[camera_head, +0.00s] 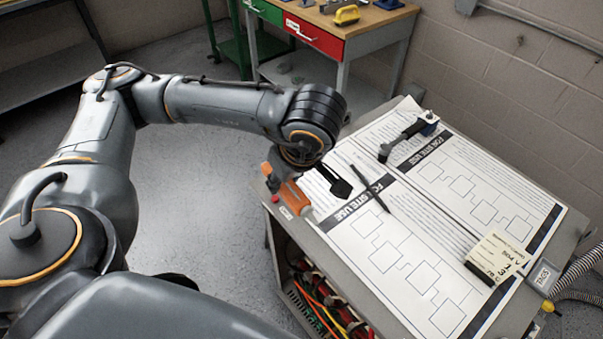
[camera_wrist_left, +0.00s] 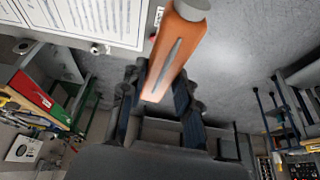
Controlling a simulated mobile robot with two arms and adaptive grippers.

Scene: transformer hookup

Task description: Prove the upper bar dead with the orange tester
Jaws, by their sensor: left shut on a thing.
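The orange tester (camera_head: 296,196) is in my left gripper (camera_head: 284,178), at the left edge of the cabinet top. In the left wrist view the tester (camera_wrist_left: 174,48) stands out from between the two dark fingers (camera_wrist_left: 164,92), its grey end away from the palm. My left gripper is shut on it. The upper bar cannot be made out in either view. The cabinet's open front (camera_head: 318,300) shows only partly, with red parts and coloured cables inside. My right gripper is not in view.
Printed sheets (camera_head: 455,215) cover the cabinet top. On them lie a black pen (camera_head: 370,188), a black-handled tool (camera_head: 404,138) and a cream tag stack (camera_head: 495,258). A workbench (camera_head: 330,35) with red and green drawers stands behind. Grey floor (camera_head: 200,200) is clear at left.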

